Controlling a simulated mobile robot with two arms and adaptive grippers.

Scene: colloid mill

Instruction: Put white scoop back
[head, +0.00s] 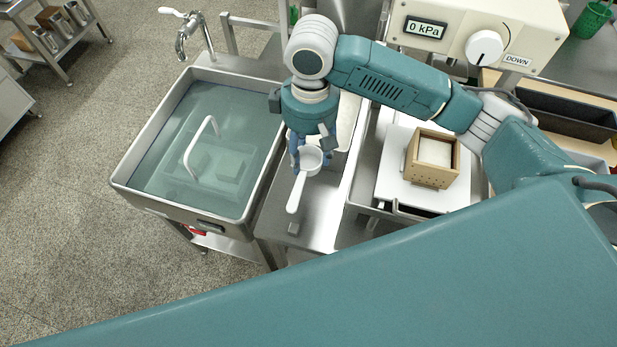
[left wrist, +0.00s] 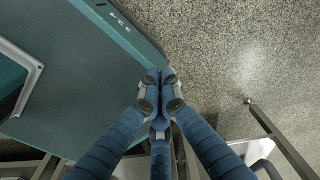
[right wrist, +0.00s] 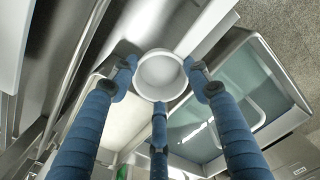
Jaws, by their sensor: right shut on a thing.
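The white scoop (head: 297,190) is in my right gripper (head: 310,155), above the narrow steel counter (head: 325,225) beside the water basin. Its round cup is at the fingers, and its handle points toward the front in the head view. In the right wrist view the cup (right wrist: 160,75) sits between the three blue fingers of the right gripper (right wrist: 162,85). My left gripper (left wrist: 160,85) shows only in the left wrist view. Its fingertips are together with nothing seen between them.
A water-filled basin (head: 125,180) with a tap (head: 190,30) stands left of the counter. A wooden mould (head: 432,160) stands on a white board (head: 395,175) at right, under a press with a gauge (head: 425,28).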

